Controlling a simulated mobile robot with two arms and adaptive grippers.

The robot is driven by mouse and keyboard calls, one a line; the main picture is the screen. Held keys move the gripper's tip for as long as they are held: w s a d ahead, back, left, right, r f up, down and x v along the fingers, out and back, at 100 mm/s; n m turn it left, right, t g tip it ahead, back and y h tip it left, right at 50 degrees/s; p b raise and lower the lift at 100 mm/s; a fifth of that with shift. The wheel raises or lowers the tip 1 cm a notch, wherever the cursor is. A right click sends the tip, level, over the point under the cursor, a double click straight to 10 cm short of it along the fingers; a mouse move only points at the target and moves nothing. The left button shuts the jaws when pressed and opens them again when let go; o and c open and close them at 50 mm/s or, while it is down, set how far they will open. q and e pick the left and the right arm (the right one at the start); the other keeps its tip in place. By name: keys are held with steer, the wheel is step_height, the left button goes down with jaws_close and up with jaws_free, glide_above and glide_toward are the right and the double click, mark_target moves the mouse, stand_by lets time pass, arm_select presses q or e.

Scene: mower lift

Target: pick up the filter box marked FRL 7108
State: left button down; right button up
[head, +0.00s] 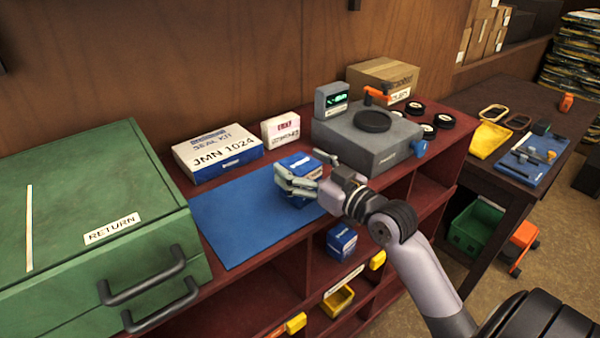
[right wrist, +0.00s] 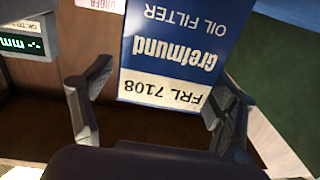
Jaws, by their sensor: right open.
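The blue and white oil filter box marked FRL 7108 (right wrist: 172,65) shows large and upside down in the right wrist view. In the head view the box (head: 301,162) stands at the right end of the blue mat (head: 235,222), partly hidden by my gripper. My right gripper (head: 304,174) is open at the box. In the wrist view the box lies between the fingers of the gripper (right wrist: 158,100), with a gap at the left finger; the right finger overlaps its edge. I cannot tell whether that finger touches it. My left gripper is not in view.
A JMN 1024 seal kit box (head: 218,152) and a small white box (head: 281,129) stand behind the mat. A grey device (head: 367,140) is close on the right. A green RETURN case (head: 95,225) is at left. Another blue box (head: 341,241) sits on the shelf below.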

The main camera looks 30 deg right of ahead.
steer(key=shift+w+a+f, duration=0.1)
steer(key=shift+w, duration=0.25)
steer(key=shift+s, duration=0.1)
steer(key=shift+c, duration=0.4)
steer(key=shift+c, duration=0.7)
steer(key=c, duration=1.2)
steer(key=shift+c, duration=0.5)
steer(key=shift+r, duration=0.2)
